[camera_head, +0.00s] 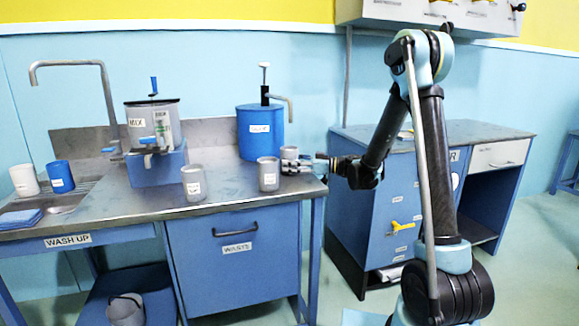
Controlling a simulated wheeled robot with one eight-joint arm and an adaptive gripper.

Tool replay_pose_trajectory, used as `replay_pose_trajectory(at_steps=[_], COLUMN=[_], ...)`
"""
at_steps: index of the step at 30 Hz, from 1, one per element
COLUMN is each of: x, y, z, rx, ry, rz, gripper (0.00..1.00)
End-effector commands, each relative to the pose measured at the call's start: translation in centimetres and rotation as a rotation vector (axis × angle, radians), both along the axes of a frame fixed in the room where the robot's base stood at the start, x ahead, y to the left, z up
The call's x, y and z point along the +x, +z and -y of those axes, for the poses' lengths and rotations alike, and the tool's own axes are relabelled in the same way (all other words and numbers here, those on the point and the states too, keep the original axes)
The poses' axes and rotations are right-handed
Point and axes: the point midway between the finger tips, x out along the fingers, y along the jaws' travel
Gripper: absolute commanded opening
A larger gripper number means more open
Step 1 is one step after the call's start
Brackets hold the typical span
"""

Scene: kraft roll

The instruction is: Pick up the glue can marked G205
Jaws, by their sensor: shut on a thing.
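Small grey cans with white labels stand on the steel worktop, and their markings are too small to read, so I cannot tell which is G205. One can (193,184) stands near the front edge. Another can (268,175) stands to its right, just left of my gripper. A third grey can shape (289,152) shows behind my fingers, partly hidden. My gripper (291,166) reaches in from the right, low over the worktop, and is shut on a grey can. I cannot tell clearly which of the two beside it is held.
The steel worktop (235,193) also bears a blue pump drum (260,137), a mixer pot marked MIX (154,125), a white cup (24,180) and a blue cup (60,176) by the sink. A blue cabinet (375,215) stands right, behind my arm.

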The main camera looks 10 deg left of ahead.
Motion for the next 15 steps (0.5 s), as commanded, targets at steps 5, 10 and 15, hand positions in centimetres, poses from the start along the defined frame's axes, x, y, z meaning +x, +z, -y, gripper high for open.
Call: replay_pose_trajectory(at_steps=[5, 10, 15], x=[0.01, 0.02, -0.02], y=[0.05, 0.31, 0.92], z=[0.01, 0.0, 0.01], rx=[0.0, 0.0, 0.0], ry=[0.0, 0.0, 0.0], rz=[0.0, 0.0, 0.0], gripper=[0.15, 0.15, 0.15])
